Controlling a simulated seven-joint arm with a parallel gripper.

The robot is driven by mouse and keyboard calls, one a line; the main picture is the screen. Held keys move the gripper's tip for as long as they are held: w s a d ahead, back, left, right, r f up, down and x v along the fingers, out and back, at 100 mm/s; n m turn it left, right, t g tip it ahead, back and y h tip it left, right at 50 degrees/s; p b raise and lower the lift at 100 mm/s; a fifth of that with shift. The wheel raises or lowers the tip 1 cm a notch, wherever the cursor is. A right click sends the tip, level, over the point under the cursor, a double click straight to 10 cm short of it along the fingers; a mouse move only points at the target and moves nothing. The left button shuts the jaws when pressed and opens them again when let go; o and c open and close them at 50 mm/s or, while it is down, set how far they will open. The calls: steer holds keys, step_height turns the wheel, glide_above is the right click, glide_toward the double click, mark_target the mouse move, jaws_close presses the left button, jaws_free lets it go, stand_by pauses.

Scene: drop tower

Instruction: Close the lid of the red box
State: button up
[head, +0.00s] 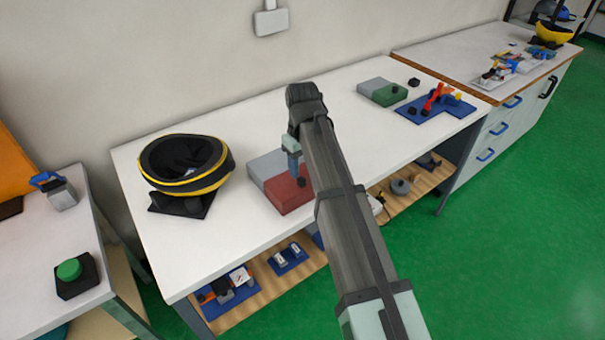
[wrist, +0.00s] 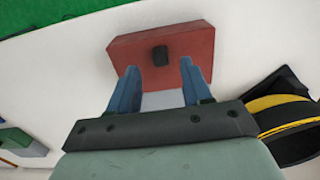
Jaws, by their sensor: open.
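The red box (head: 283,197) sits on the white table in front of my arm. It shows a red top with a small black knob and a flat grey section (head: 265,164) beside the red part. In the wrist view the red part (wrist: 185,48) lies beyond my fingertips with the black knob (wrist: 159,53) on it. The grey section (wrist: 162,100) shows between my fingers. My gripper (wrist: 160,66) is open, with one blue finger on each side of the knob's line. In the head view my gripper (head: 294,170) hangs over the box, and my arm hides part of it.
A black and yellow round item (head: 186,162) stands left of the box on a dark base. A grey and green box (head: 383,92) and a blue tray (head: 435,108) with tools lie farther right.

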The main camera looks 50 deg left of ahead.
mark_target(303, 179)
step_height(303, 179, up, 9)
stand_by(0.4)
stand_by(0.4)
